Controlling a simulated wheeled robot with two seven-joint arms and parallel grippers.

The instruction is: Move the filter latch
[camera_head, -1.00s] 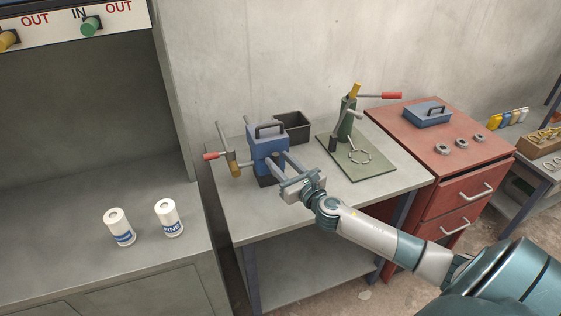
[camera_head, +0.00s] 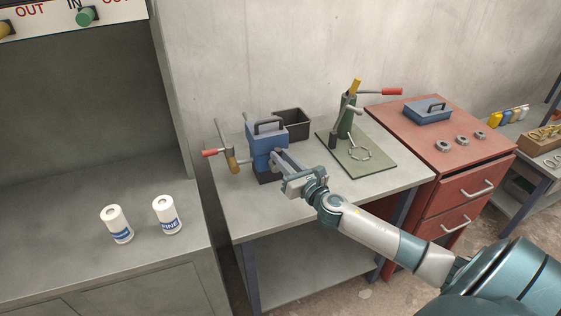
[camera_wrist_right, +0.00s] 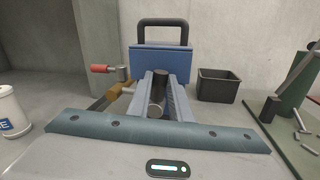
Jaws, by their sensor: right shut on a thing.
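A blue housing (camera_head: 262,140) with a dark carrying handle on top stands on the grey bench. In the right wrist view, the blue housing (camera_wrist_right: 162,60) is straight ahead. My right gripper (camera_head: 278,158) reaches its front from the right, fingers pointing at it. In the wrist view the gripper (camera_wrist_right: 160,84) is shut on a dark cylindrical knob (camera_wrist_right: 157,98) between its two fingers. Which part is the filter latch cannot be told for certain. A brass fitting with a red-tipped lever (camera_head: 211,153) is on the housing's left. My left gripper is not in view.
A black open bin (camera_head: 291,124) stands behind the housing. A green press with a red handle (camera_head: 347,118) stands to the right on a green plate. Two white filter canisters (camera_head: 167,214) stand on the left counter. A red cabinet (camera_head: 455,170) adjoins the bench.

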